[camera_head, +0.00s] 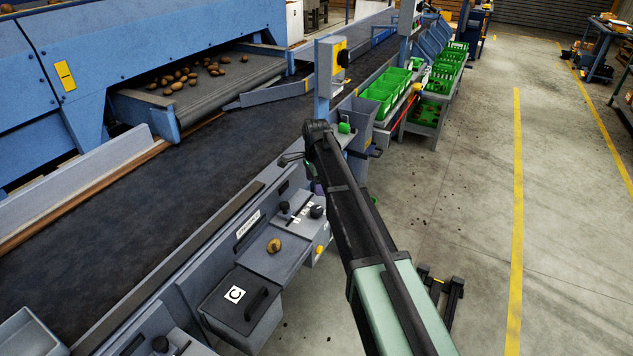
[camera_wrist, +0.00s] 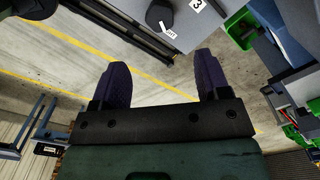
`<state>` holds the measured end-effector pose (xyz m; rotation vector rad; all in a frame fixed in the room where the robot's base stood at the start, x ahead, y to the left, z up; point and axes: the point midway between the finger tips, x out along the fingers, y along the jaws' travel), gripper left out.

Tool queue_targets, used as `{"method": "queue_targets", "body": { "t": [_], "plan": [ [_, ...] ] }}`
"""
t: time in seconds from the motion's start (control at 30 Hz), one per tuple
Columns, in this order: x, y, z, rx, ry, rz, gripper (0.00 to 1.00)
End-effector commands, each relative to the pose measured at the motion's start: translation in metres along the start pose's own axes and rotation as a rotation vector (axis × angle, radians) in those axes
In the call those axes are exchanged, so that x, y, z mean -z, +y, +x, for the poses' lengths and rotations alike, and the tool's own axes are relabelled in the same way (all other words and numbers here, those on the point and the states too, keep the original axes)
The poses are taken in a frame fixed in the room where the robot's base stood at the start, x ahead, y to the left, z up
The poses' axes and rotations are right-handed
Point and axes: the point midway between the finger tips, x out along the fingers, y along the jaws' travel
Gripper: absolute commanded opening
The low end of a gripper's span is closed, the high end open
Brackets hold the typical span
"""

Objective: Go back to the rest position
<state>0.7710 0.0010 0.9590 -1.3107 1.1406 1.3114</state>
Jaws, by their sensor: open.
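My arm (camera_head: 378,270) reaches from the bottom of the head view up toward the conveyor's side. My gripper is mostly hidden behind the arm there. In the wrist view my gripper (camera_wrist: 164,78) shows two dark purple fingers spread wide apart. Nothing is between them. Behind the fingers are the concrete floor and a yellow line, well away from the fingertips. The gripper is beside the grader's edge, near the control boxes.
A potato (camera_head: 274,245) rests on a grey plate by the control box (camera_head: 308,222). Several potatoes (camera_head: 190,75) lie on the grader's outfeed. The dark belt (camera_head: 150,200) runs alongside. Green crates (camera_head: 385,92) stand farther off.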

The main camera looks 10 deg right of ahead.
Motion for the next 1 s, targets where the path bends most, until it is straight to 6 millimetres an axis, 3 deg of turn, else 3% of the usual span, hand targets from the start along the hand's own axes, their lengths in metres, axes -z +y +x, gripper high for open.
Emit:
{"method": "queue_targets", "body": {
  "t": [0.23,0.37,0.47,0.5,0.6,0.7,0.8,1.0],
  "plan": [
    [0.0,0.0,0.001,0.0,0.0,-0.031,0.69],
    [-0.002,0.013,0.001,0.0,0.0,-0.304,0.69],
    [-0.011,0.084,0.001,-0.001,0.0,-0.707,0.69],
    [-0.017,0.124,0.001,-0.001,0.0,-0.89,0.69],
    [-0.03,0.215,0.001,-0.001,0.001,-1.252,0.69],
    [-0.038,0.278,0.001,-0.001,0.001,-1.425,0.69],
    [-0.042,0.309,0.001,-0.001,0.001,-1.437,0.69],
    [-0.043,0.311,0.001,-0.001,0.001,-1.434,0.69]
  ]
}}
